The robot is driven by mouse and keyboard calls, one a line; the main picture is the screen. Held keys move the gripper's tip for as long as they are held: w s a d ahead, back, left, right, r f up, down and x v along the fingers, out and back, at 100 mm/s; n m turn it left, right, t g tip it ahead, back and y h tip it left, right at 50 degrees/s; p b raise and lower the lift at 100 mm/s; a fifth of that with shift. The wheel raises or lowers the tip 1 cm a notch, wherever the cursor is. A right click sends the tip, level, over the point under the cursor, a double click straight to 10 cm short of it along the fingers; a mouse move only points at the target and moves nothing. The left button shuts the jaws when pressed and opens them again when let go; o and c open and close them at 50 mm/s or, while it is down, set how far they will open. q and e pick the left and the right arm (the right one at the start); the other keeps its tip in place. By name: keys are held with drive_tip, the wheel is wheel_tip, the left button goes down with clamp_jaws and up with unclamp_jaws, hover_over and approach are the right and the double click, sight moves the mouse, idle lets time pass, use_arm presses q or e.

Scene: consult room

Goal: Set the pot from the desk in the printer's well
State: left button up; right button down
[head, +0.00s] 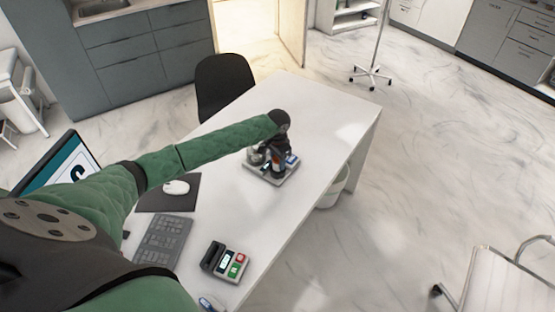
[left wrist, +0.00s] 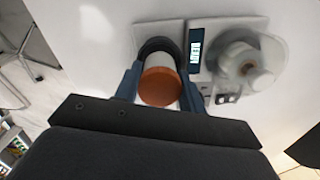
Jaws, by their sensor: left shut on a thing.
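The pot (left wrist: 160,88) has an orange-brown round end and a white body in the left wrist view. My left gripper (left wrist: 160,76) is shut on it, one dark finger at each side. The printer (left wrist: 206,30) is a pale device with a small lit display. A dark round ring, apparently its well, shows behind the pot. I cannot tell whether the pot is in the well or just above it. In the head view, the printer (head: 261,178) stands on the desk beneath my left gripper (head: 277,161), which hides much of it. My right gripper is not in view.
The white desk (head: 312,122) also holds a keyboard (head: 163,242), a mouse (head: 176,187) on a dark mat, a monitor (head: 62,170) and a small device with red and green parts (head: 236,266). A black chair (head: 223,85) stands behind. The desk's far end is clear.

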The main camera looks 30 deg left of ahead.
use_arm(q)
drive_tip(key=shift+s+f+p, duration=0.1)
drive_tip(key=shift+f+p, duration=0.45)
drive_tip(key=shift+f, duration=0.8)
idle(1.7)
drive_tip(key=o, duration=1)
drive_tip(key=shift+f, duration=0.1)
drive_tip(key=shift+o, duration=0.2)
drive_tip(key=shift+o, duration=1.2)
drive_tip(key=shift+r, duration=0.2)
drive_tip(key=shift+r+p, duration=2.3)
drive_tip(key=shift+r, duration=0.1)
drive_tip(key=shift+r+p, duration=0.4)
drive_tip(key=shift+r, duration=0.65)
drive_tip(key=shift+f, duration=0.1)
